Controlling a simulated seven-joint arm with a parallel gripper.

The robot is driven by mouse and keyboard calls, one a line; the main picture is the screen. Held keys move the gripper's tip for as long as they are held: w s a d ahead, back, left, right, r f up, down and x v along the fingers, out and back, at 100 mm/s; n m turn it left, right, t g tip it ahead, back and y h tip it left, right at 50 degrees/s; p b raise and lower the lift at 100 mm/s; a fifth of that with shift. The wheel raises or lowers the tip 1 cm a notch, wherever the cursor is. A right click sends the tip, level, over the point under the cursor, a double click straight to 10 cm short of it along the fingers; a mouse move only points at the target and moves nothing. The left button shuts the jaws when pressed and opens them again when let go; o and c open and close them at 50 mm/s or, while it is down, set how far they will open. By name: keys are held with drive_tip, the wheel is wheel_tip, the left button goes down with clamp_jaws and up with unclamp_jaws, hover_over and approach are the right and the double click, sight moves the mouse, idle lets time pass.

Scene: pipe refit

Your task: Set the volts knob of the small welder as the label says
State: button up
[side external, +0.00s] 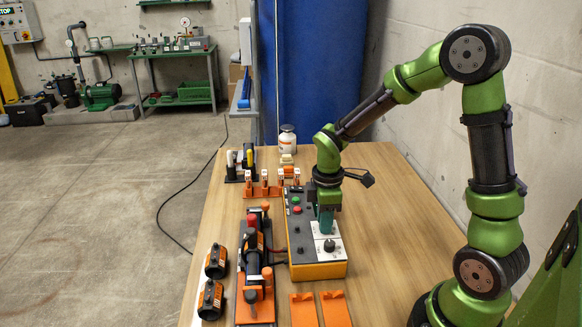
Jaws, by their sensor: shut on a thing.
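The small welder (304,254) is an orange box with a dark sloped top, standing on the wooden table. Its top carries red and green buttons and a white label panel (338,252) near the front end. A black knob (329,245) on this panel is in plain view, apart from my fingers. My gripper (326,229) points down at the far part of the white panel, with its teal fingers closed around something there. They hide most of what they hold; it looks like another knob. The label's writing and the knob settings are too small to read.
An orange pipe clamp machine (254,300) stands left of the welder. Two black fittings with orange labels (210,299) lie further left. Two orange supports (336,308) lie at the front. An orange rack (264,190) and a white jar (288,139) stand behind. Table right of the welder is clear.

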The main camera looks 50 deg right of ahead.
drive_tip(key=shift+m, duration=0.4)
clamp_jaws()
drive_tip(key=m, duration=0.3)
drive_tip(key=shift+m, duration=0.4)
drive_tip(key=m, duration=0.4)
drive_tip(key=shift+m, duration=0.3)
drive_tip(key=m, duration=0.4)
drive_tip(key=shift+r+m, duration=0.1)
drive_tip(key=shift+m, duration=2.1)
drive_tip(key=o, duration=0.9)
unclamp_jaws()
drive_tip(key=shift+o, duration=0.2)
